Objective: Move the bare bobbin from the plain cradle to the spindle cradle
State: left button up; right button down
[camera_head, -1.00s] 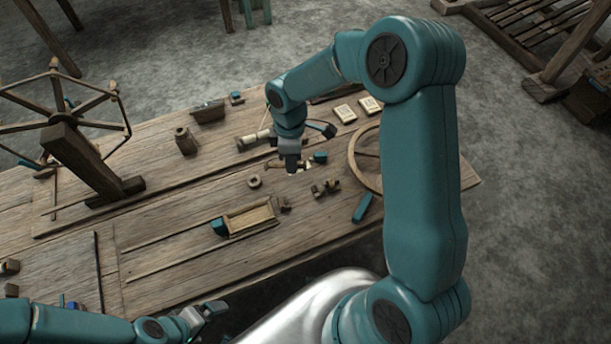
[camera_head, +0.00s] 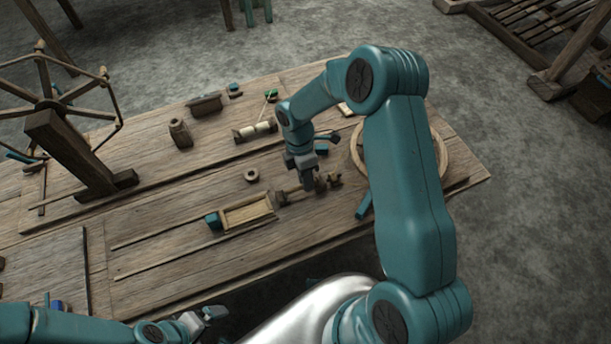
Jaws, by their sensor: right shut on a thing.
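My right gripper (camera_head: 307,187) points down over the bench and is shut on the bare bobbin (camera_head: 290,196), a thin brown wooden piece lying level and partly hidden by the fingers. Small brown wooden blocks (camera_head: 334,180), which look like a cradle, stand just right of the fingers. I cannot tell whether the bobbin touches them. A dark cradle (camera_head: 243,137) with a pale, wound bobbin (camera_head: 262,128) stands farther back. I cannot tell which is the plain cradle. My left gripper (camera_head: 213,313) is low at the front edge, its jaw opening unclear.
A round hoop (camera_head: 440,150) is partly behind my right arm. A spoked wheel (camera_head: 50,105) stands at left. The bench's left middle is mostly clear.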

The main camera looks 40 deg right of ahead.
jog(key=shift+f, duration=0.7)
pick_arm(q)
jog(key=shift+f, duration=0.55)
pick_arm(e)
jog(key=c, duration=0.9)
grip_release()
jog(key=shift+c, duration=0.2)
pick_arm(q)
notch_tip(320, 180, up, 2)
jog(key=shift+p, duration=0.75)
pick_arm(e)
jog(key=v, duration=1.6)
jog(key=shift+r, duration=0.2)
jog(key=shift+w, duration=0.2)
